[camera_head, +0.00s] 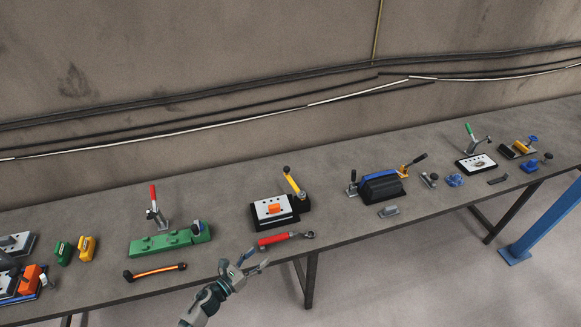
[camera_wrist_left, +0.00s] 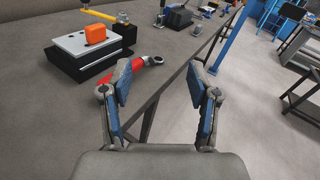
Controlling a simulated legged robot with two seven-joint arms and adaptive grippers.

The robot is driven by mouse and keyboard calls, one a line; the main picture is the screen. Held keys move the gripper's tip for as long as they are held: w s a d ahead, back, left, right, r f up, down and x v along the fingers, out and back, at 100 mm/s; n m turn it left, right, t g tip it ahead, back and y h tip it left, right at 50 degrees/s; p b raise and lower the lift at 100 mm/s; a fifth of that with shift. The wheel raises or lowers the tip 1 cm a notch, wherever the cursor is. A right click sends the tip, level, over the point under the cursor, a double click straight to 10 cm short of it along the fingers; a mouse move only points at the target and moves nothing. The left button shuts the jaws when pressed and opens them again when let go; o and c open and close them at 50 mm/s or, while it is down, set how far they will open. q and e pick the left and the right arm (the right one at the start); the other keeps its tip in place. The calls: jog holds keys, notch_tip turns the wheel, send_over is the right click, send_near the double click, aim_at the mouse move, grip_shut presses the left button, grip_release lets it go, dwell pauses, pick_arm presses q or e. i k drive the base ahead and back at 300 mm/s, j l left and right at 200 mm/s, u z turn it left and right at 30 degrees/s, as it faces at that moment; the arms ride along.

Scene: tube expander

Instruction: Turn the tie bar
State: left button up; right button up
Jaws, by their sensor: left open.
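My left gripper (camera_head: 253,262) is open and empty, low in the middle of the head view, at the front edge of the table. Its two blue-padded fingers stand wide apart in the left wrist view (camera_wrist_left: 158,85). A red-handled tool with a grey ring end (camera_head: 275,239) lies on the table just beyond the gripper. It also shows in the left wrist view (camera_wrist_left: 148,62), partly hidden behind the left finger. I cannot tell for sure which thing is the tie bar. My right gripper is not in view.
Behind the red tool stands a black-and-white fixture with an orange block (camera_head: 272,208) and a yellow lever. A green base (camera_head: 168,241) and an orange-black bar (camera_head: 155,270) are left. A blue-black device (camera_head: 382,187) is right. The table (camera_head: 340,222) has bare room between.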

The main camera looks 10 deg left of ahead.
aim_at(286, 169)
jog(key=i, duration=1.45)
